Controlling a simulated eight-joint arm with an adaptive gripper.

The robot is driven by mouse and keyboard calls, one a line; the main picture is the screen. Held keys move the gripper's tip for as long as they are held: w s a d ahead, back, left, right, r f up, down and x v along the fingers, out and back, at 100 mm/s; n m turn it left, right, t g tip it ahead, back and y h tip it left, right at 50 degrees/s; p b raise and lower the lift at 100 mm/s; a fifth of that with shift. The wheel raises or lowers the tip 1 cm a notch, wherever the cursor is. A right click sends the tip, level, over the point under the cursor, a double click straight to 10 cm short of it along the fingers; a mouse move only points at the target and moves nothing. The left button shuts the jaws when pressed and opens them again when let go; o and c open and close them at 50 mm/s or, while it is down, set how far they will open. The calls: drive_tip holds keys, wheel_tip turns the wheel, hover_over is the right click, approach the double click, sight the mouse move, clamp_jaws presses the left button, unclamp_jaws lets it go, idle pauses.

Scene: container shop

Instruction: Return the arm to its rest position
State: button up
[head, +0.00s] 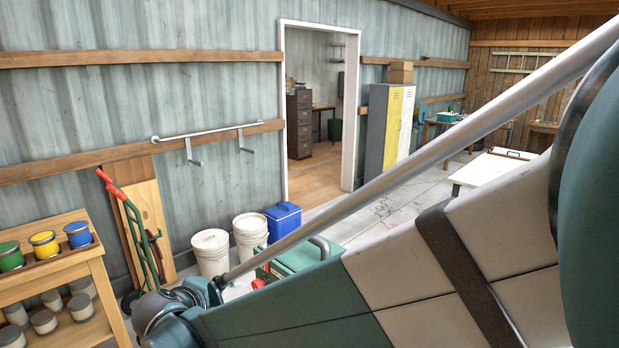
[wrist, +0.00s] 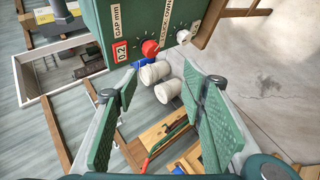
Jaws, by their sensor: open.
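My arm crosses the right and lower part of the head view as large green and white links with a long grey rod. Its far end reaches the lower left of that view, where the fingers cannot be made out. In the wrist view my gripper (wrist: 162,105) is open, with its two green ridged pads well apart. Nothing is between the pads.
A green box (wrist: 150,22) with a red knob is close ahead in the wrist view. Two white buckets (head: 210,252), a blue cooler (head: 283,220), a red-and-green hand truck (head: 140,232) and a wooden paint shelf (head: 60,270) stand along the wall. Floor shows bare near the doorway.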

drive_tip(key=w+d+r+m+g+y, duration=0.1)
drive_tip(key=d+r+m+y, duration=0.1)
drive_tip(key=d+r+m, duration=0.25)
drive_tip(key=s+d+m+g+b, duration=0.1)
drive_tip(key=s+d+m, duration=0.25)
drive_tip(key=d, duration=1.45)
drive_tip(key=s+d+f+m+b, duration=0.1)
drive_tip(key=s+d+f+m, duration=0.1)
drive_tip(key=s+d, duration=0.8)
drive_tip(key=s+d+f+m+g+b, duration=0.1)
drive_tip(key=s+d+f+m+b, duration=0.1)
drive_tip(key=s+d, duration=0.8)
drive_tip(key=shift+d+f+m, duration=0.5)
drive_tip(key=shift+d+f, duration=0.05)
drive_tip(key=shift+f, duration=0.65)
